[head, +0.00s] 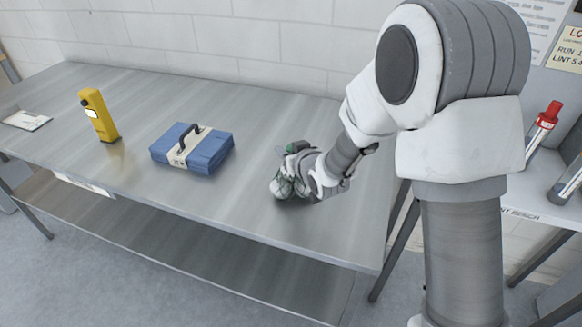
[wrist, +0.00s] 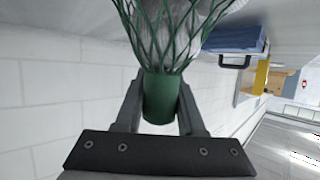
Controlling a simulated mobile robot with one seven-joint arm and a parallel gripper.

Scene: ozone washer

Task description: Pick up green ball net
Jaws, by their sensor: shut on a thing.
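The green ball net (wrist: 163,38) fills the top middle of the wrist view, its green strands spread around pale balls. Its solid green collar (wrist: 161,98) sits between the two fingers of my gripper (wrist: 160,105), which is shut on it. In the head view the net (head: 283,186) is at the right part of the metal table, with my gripper (head: 298,165) at it from the right. My gripper and wrist partly hide the net there. I cannot tell whether the net touches the tabletop.
A blue folded bundle with a handle (head: 208,154) lies left of the net on the metal table (head: 250,218). A yellow device (head: 101,120) stands farther left, near a white card (head: 25,120). A red-capped tube (head: 541,128) is on the right bench. The table's front is clear.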

